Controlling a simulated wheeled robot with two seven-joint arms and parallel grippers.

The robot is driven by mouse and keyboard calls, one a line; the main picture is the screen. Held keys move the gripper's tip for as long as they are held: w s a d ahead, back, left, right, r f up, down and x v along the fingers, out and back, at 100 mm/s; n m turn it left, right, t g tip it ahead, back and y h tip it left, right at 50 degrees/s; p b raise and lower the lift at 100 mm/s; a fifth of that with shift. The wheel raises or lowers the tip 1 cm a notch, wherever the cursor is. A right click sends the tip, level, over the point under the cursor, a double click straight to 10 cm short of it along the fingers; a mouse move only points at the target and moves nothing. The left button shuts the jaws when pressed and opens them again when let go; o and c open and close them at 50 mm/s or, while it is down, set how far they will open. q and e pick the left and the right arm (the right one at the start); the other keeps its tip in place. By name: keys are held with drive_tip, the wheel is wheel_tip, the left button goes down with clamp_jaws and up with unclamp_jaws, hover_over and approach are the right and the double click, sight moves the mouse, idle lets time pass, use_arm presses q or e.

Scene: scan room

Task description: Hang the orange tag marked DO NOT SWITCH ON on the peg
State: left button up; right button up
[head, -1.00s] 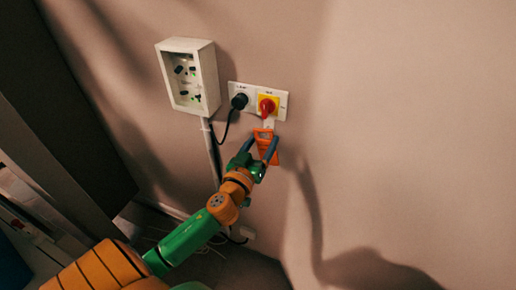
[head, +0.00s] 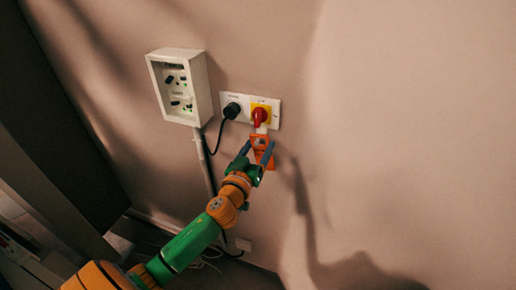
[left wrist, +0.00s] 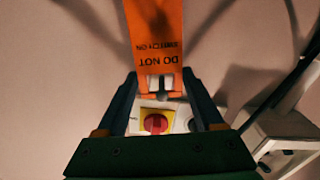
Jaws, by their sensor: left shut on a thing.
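The orange tag (head: 263,149) is upright against or close to the wall, just below the red rotary switch (head: 259,116). In the left wrist view the tag (left wrist: 155,35) shows its black letters DO NOT SWITCH ON upside down. My left gripper (head: 259,157) is shut on the tag by its side edges; its fingers (left wrist: 158,88) flank the tag in the wrist view. A small grey stub (left wrist: 163,97), perhaps the peg, shows at the tag's pale top end, between tag and switch. Whether it passes through the tag's hole, I cannot tell. My right gripper is not in view.
A black plug (head: 232,110) with a cable sits left of the switch on the white plate (head: 274,107). A white open-fronted box (head: 206,92) is mounted further left, with a conduit (head: 203,155) below. The wall to the right is clear.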

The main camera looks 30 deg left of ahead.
use_arm(q)
drive_tip(key=o, duration=1.3)
drive_tip(key=shift+o, duration=0.2)
drive_tip(key=shift+s, duration=0.1)
drive_tip(key=b+v, duration=0.2)
drive_tip(key=v, duration=0.5)
drive_tip(key=s+d+f+m+g+h, duration=0.1)
drive_tip(key=s+f+g, duration=0.2)
drive_tip(key=f, duration=0.8)
drive_tip(key=s+d+f+m+g, duration=0.1)
drive_tip(key=s+f+m+g, duration=0.15)
drive_tip(key=f, duration=0.85)
drive_tip(key=s+f+m+g+h, duration=0.1)
drive_tip(key=s+f+g, duration=0.3)
drive_tip(key=f, duration=0.7)
drive_tip(key=s+d+f+m+g, duration=0.1)
drive_tip(key=s+f, duration=0.3)
drive_tip(key=s, duration=0.4)
drive_tip(key=s+d+f+m+g+h, duration=0.1)
drive_tip(key=s+d+f+g, duration=0.2)
drive_tip(key=s+f, duration=0.2)
drive_tip(key=s+d+f+m+g+h, duration=0.1)
drive_tip(key=s+d+f+g, duration=0.2)
drive_tip(key=s, duration=0.8)
drive_tip(key=shift+s+f, duration=0.25)
drive_tip(key=shift+f, duration=0.45)
